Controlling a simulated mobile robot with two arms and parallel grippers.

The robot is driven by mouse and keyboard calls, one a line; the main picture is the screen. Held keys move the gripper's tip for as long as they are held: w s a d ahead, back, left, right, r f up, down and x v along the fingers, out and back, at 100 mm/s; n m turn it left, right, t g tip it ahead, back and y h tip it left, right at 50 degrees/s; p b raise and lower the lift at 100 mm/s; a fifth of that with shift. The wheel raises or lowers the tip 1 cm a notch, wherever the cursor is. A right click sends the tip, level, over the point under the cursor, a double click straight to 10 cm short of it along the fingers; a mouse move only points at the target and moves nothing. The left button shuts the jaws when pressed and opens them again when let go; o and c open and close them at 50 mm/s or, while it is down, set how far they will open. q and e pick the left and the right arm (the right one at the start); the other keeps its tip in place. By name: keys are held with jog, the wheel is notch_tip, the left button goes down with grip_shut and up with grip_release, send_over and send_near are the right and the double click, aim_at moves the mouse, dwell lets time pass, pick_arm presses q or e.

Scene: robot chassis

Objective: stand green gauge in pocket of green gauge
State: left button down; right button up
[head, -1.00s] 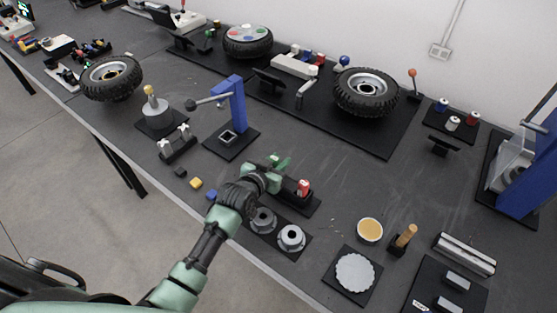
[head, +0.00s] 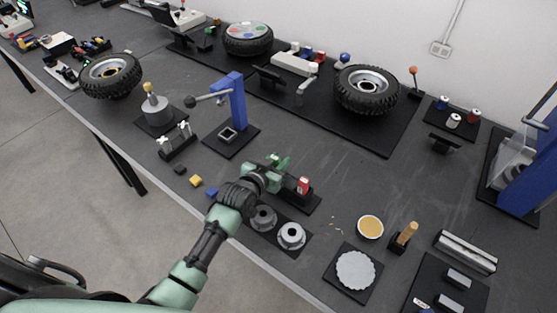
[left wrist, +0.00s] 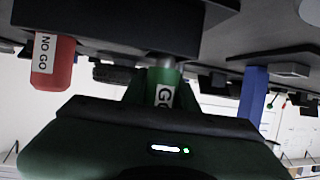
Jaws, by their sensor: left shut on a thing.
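The green gauge (left wrist: 163,92), labelled GO, is between the fingers of my left gripper (left wrist: 150,88) in the left wrist view, which looks upside down. Its silver end meets the edge of the black gauge stand (left wrist: 110,25). I cannot tell how far it sits in its pocket, which is hidden. The red gauge (left wrist: 53,62), labelled NO GO, stands in the same stand beside it. In the head view my left gripper (head: 276,168) is over the left part of the stand (head: 308,204), with the red gauge (head: 303,185) to its right. My right gripper is out of view.
Two grey flanged parts (head: 291,235) lie on a black plate in front of the stand. A blue press (head: 235,105) stands behind left. A yellow-topped round dish (head: 370,227) and a wooden-handled tool (head: 405,236) are to the right. Small yellow bits (head: 335,225) lie left of the dish.

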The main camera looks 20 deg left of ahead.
pick_arm(q)
jog(key=shift+f+b, duration=0.4)
jog(key=shift+f, duration=0.4)
dwell(0.8)
jog(key=shift+c, duration=2.3)
grip_release()
jog(key=shift+r, duration=0.15)
notch_tip(320, 180, up, 9)
jog(key=p, duration=0.9)
